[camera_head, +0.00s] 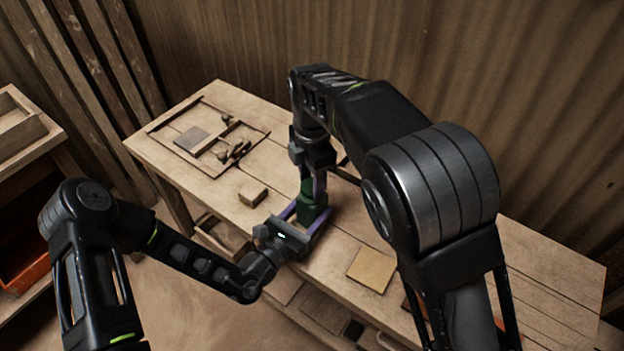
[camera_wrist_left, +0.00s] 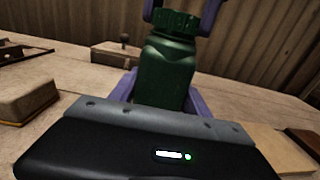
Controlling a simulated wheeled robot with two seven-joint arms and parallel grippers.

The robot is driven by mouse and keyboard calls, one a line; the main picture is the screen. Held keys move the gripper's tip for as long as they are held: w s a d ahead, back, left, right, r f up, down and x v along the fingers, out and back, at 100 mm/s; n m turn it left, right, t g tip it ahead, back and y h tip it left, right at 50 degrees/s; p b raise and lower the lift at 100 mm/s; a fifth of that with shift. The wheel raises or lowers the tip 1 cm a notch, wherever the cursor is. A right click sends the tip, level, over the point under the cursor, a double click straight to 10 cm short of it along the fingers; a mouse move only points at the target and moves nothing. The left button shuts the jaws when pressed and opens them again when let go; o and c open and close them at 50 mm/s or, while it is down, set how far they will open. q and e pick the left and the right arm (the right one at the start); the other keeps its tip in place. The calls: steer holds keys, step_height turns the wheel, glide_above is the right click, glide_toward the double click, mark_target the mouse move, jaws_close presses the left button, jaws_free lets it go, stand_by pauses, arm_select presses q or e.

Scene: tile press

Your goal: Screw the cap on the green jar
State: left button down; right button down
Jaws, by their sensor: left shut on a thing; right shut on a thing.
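The green jar (camera_head: 307,210) stands upright on the wooden table, between the purple fingers of my left gripper (camera_head: 306,217). In the left wrist view the jar (camera_wrist_left: 165,72) fills the middle, with the left gripper (camera_wrist_left: 165,97) shut around its body from the near side. A ribbed green cap (camera_wrist_left: 178,22) sits at the top of the jar, level as far as I can see. My right gripper (camera_head: 313,182) points down from above and is shut on the cap; its purple fingertips flank it in the left wrist view. I cannot tell how far the cap is threaded.
A small tan block (camera_head: 253,194) lies left of the jar. A flat tan tile (camera_head: 371,269) lies to the right. A wooden frame (camera_head: 208,135) with tools is at the table's far left. A shelf (camera_head: 25,140) stands at the left, and a corrugated wall is behind.

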steer(key=m, duration=0.7)
steer(key=shift+m, duration=0.4)
steer(key=m, duration=0.4)
steer(key=shift+m, duration=0.4)
steer(key=m, duration=0.4)
steer(key=shift+m, duration=0.4)
steer(key=m, duration=0.7)
steer(key=shift+m, duration=0.3)
steer(key=m, duration=0.8)
steer(key=shift+m, duration=0.3)
steer(key=c, duration=0.7)
jaws_free()
steer(key=shift+f, duration=0.1)
steer(key=shift+o, duration=0.2)
